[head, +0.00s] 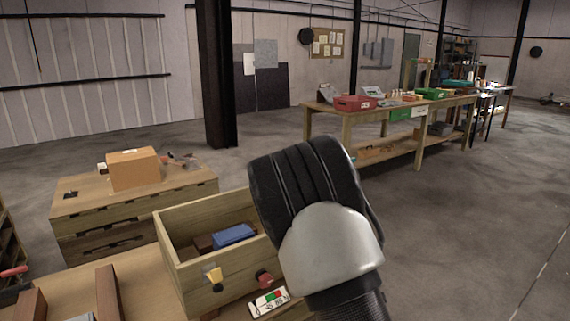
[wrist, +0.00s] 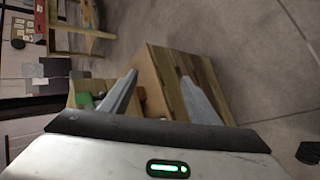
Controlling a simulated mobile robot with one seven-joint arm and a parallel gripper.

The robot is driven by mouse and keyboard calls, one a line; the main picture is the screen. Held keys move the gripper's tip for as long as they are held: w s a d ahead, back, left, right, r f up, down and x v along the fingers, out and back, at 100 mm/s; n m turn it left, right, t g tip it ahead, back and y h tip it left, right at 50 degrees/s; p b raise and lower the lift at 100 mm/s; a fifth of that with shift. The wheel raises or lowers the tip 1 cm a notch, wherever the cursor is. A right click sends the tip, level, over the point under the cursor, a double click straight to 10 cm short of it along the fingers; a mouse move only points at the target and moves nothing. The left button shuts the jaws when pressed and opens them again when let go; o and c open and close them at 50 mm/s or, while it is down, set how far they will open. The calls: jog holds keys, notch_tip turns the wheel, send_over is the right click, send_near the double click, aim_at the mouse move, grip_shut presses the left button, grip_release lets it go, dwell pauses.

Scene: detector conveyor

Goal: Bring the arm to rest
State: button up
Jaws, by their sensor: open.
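My arm (head: 330,235) shows in the head view as a black and silver link, raised over the right end of the wooden workbench. My gripper does not show there. In the wrist view my gripper (wrist: 158,78) has its two grey fingers spread apart, with nothing held between them. Beyond the fingers is a wooden box-like body (wrist: 215,80), seen turned sideways. I cannot tell whether the fingers touch it; they look apart from it.
An open wooden box (head: 172,262) with a blue item (head: 234,235) inside stands beside my arm, carrying yellow and red knobs. A cardboard box (head: 133,169) sits on a wooden chest behind. A long table (head: 350,118) stands farther back. Floor at right is clear.

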jog(key=s+a+r+m+g+y, duration=0.1)
jog(key=s+a+r+m+y, duration=0.1)
jog(key=s+r+m, duration=0.45)
jog(key=s+a+r+m+g+y, duration=0.1)
jog(key=s+a+r+m+y, duration=0.2)
jog(key=r, duration=0.7)
jog(key=s+d+r+m+g+h, duration=0.1)
jog(key=s+r+m, duration=0.3)
jog(key=s, duration=0.6)
jog(key=s+d+r+m+g+h, duration=0.1)
jog(key=s+d+r+m, duration=0.15)
jog(key=s+r, duration=0.6)
notch_tip(320, 180, up, 23)
jog(key=s+p, duration=0.1)
jog(key=p, duration=2.4)
jog(key=shift+s+a, duration=0.2)
jog(key=shift+a, duration=0.2)
